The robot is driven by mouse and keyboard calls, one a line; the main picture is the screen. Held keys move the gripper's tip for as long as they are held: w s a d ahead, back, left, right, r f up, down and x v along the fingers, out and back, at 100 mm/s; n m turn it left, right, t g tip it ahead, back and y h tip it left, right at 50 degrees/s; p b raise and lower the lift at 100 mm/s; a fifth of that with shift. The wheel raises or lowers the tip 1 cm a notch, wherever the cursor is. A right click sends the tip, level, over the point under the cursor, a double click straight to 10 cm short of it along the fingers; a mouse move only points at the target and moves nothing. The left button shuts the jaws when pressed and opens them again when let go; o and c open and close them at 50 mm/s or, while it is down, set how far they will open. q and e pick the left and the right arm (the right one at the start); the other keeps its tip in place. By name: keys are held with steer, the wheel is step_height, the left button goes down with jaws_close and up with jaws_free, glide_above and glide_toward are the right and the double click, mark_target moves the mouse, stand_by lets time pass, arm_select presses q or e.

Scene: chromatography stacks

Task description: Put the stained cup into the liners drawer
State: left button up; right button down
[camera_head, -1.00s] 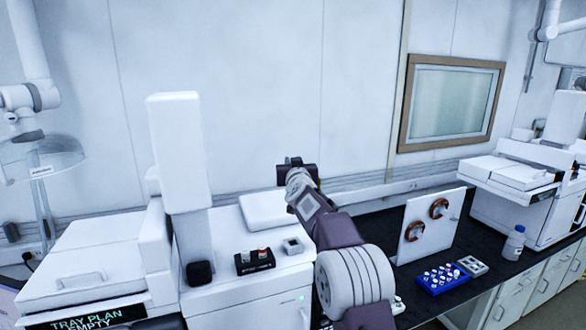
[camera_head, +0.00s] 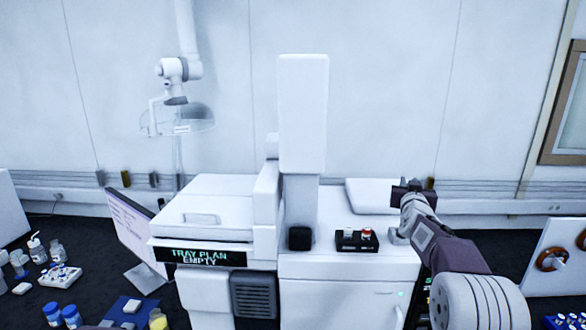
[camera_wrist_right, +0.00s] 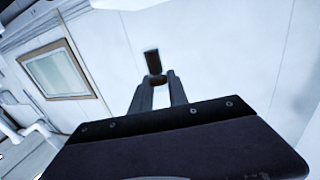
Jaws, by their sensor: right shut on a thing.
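My right gripper (camera_head: 405,188) is raised above the right part of the white instrument. In the right wrist view its fingers (camera_wrist_right: 154,82) are closed on a small dark piece (camera_wrist_right: 152,61), held up against the pale wall. I cannot tell from its shape whether this is the stained cup. A black holder (camera_head: 357,241) with a white and a red-topped piece sits on the instrument's top, left of my right arm. No drawer marked for liners can be made out.
The white instrument (camera_head: 345,293) has a tall tower (camera_head: 303,115) and a display reading "TRAY PLAN EMPTY" (camera_head: 198,256). A monitor (camera_head: 135,238), bottles and a blue mat (camera_head: 128,312) stand at left. A white panel with brown rings (camera_head: 548,262) stands at right.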

step_height(320, 180, down, 14)
steer(key=shift+f+p, duration=0.1)
steer(key=shift+p, duration=0.85)
steer(key=shift+s+f, duration=0.1)
steer(key=shift+f, duration=0.2)
